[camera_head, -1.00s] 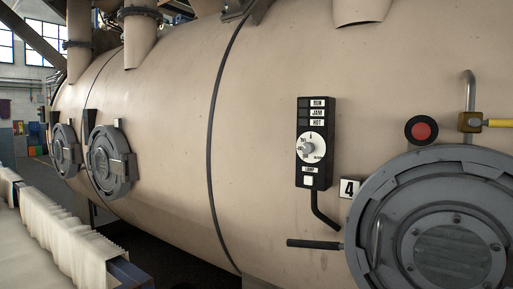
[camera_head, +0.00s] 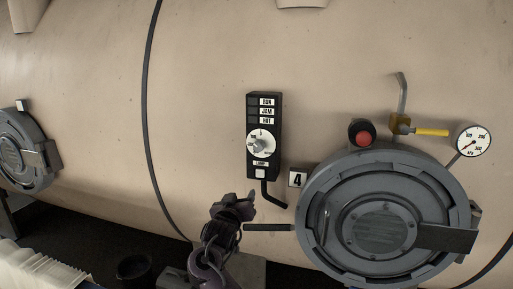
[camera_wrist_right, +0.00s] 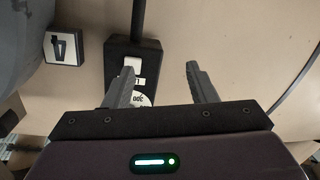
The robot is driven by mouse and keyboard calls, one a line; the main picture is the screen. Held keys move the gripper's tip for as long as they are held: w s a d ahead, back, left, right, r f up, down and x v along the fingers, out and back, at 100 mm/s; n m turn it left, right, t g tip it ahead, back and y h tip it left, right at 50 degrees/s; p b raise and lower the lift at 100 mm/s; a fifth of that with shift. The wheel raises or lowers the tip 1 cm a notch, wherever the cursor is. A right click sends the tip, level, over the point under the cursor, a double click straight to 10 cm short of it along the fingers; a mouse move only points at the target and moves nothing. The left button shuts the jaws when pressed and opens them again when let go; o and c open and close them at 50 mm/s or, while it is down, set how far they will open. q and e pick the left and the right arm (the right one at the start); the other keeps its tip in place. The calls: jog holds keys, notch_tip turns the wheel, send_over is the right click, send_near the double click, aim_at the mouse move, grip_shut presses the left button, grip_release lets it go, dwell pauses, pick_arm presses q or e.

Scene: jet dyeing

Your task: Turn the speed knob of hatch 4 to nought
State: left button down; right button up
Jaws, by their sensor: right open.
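The speed knob (camera_head: 261,145) is a grey knob on a round white dial, on a black control box (camera_head: 250,128) with RUN, JAM and HOT labels. The box is fixed to the beige vessel, left of the plate marked 4 (camera_head: 297,178) and the round grey hatch (camera_head: 330,222). My right gripper (camera_head: 246,204) is below the box in the head view, apart from the knob. The box (camera_wrist_right: 118,52) appears upside down there, and the left finger partly hides the dial (camera_wrist_right: 142,100). My left gripper is out of view.
A black hatch handle (camera_head: 268,227) sticks out close to my right gripper. A bent black rod (camera_head: 266,195) hangs below the box. A red button (camera_head: 363,138), a yellow-handled valve (camera_head: 430,132) and a pressure gauge (camera_head: 473,140) are above the hatch. Pale cloth (camera_head: 35,268) lies at lower left.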

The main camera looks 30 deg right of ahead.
aim_at(258, 148)
notch_tip(258, 148, up, 13)
jog(key=s+d+m+h+p, duration=0.1)
jog(key=s+m+h+p, duration=0.1)
jog(key=s+m, duration=0.1)
jog(key=shift+g, duration=0.4)
jog(key=p+x, duration=0.3)
jog(key=x, duration=0.4)
jog(key=shift+w+d+r, duration=0.1)
jog(key=shift+w+d, duration=0.3)
jog(key=shift+d, duration=0.1)
pick_arm(q)
notch_tip(258, 148, up, 7)
jog(key=shift+w+a+f, duration=0.2)
jog(key=shift+w+a, duration=0.05)
jog(key=shift+a, duration=0.05)
jog(key=shift+f, duration=0.1)
pick_arm(e)
jog(key=shift+f, duration=0.2)
jog(key=c, duration=1)
